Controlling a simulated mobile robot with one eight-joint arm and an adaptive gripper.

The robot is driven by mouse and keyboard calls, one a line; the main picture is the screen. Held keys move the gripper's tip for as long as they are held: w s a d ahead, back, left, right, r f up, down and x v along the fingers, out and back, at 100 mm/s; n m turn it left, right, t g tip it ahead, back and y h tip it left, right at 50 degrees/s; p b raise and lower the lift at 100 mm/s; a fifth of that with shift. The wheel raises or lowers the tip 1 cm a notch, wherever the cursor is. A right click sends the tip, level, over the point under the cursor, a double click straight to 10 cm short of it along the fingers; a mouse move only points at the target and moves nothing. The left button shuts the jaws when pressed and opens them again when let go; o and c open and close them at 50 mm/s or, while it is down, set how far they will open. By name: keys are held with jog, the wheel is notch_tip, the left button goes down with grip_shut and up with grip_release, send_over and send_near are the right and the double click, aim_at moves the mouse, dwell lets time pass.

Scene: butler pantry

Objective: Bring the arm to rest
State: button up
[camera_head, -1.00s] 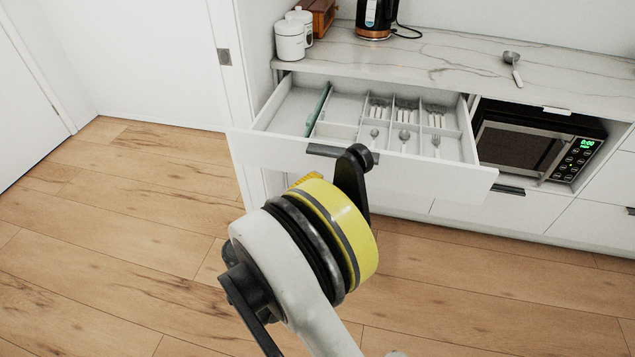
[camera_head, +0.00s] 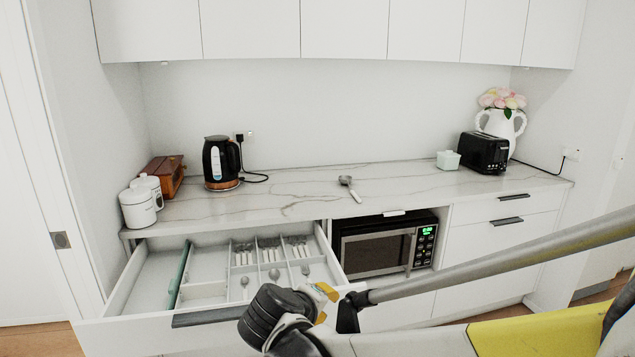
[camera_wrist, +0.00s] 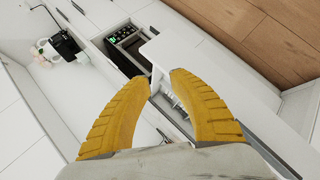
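My gripper (camera_head: 322,297) shows in the head view in front of the open drawer's right part, partly hidden by my own arm. In the wrist view, its two yellow ribbed fingers (camera_wrist: 160,84) stand apart with a gap between the tips and nothing held. The open drawer (camera_head: 120,338) holds a grey divided tray with several forks and spoons and a green flat item (camera_head: 179,275) at its left. My arm crosses the lower right of the head view.
The marble counter (camera_head: 270,205) carries a black kettle (camera_head: 221,163), white canisters (camera_head: 138,208), a wooden box (camera_head: 164,174), a metal scoop (camera_head: 348,186), a toaster (camera_head: 484,152) and a flower vase (camera_head: 502,124). A microwave (camera_head: 375,252) sits below. Upper cabinets (camera_head: 345,28) hang above.

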jog(key=s+d+r+m+g+y, duration=0.2)
jog(key=s+d+m+g, duration=0.15)
jog(key=s+d, duration=0.8)
jog(key=s+d+m+y, duration=0.2)
jog(key=s+d+m, duration=0.4)
jog(key=s, duration=0.3)
jog(key=shift+s+f+t, duration=0.3)
jog(key=shift+f+t, duration=0.05)
jog(key=shift+t, duration=0.1)
